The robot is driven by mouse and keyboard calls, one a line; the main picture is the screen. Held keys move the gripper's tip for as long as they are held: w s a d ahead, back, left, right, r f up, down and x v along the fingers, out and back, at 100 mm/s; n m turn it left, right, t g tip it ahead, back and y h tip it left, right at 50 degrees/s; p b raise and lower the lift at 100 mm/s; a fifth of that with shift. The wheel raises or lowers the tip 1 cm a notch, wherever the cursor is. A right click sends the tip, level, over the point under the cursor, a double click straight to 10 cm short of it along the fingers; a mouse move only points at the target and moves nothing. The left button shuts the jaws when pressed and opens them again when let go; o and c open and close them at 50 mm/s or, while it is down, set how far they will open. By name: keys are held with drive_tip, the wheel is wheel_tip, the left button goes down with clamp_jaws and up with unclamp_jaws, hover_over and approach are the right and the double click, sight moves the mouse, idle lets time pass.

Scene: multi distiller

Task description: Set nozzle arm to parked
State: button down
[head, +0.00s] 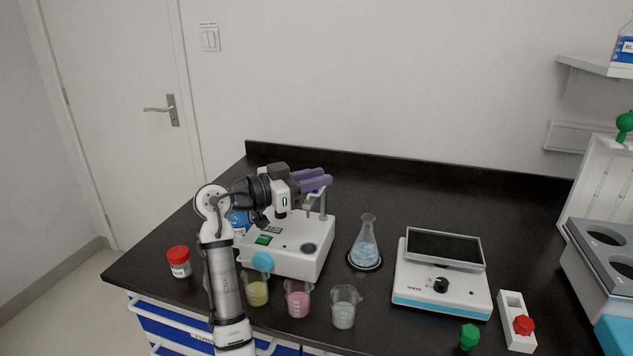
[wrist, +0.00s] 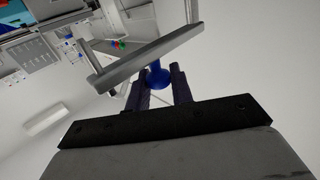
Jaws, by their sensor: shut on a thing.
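The distiller (head: 285,252) is a white box with a green switch and a light blue knob on its front. Its grey nozzle arm (head: 322,200) stands up from its right rear side, partly hidden by my gripper. In the wrist view the nozzle arm (wrist: 150,57) is a grey bent bar crossing in front of the fingers, with a dark blue knob (wrist: 158,77) by it. My gripper (head: 318,181), with purple fingers, is above the distiller. It also shows in the wrist view (wrist: 160,85), its fingers shut on the blue knob, one on each side.
Beakers with yellow (head: 257,292), pink (head: 298,300) and clear (head: 344,308) contents stand along the front. A red-capped jar (head: 179,262) is at left. The back right counter is clear.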

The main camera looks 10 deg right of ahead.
idle(0.3)
drive_tip(key=c, duration=1.3)
unclamp_jaws()
drive_tip(key=shift+o, duration=0.2)
drive_tip(key=b+v, duration=0.2)
drive_tip(key=v, duration=0.5)
drive_tip(key=shift+a, duration=0.3)
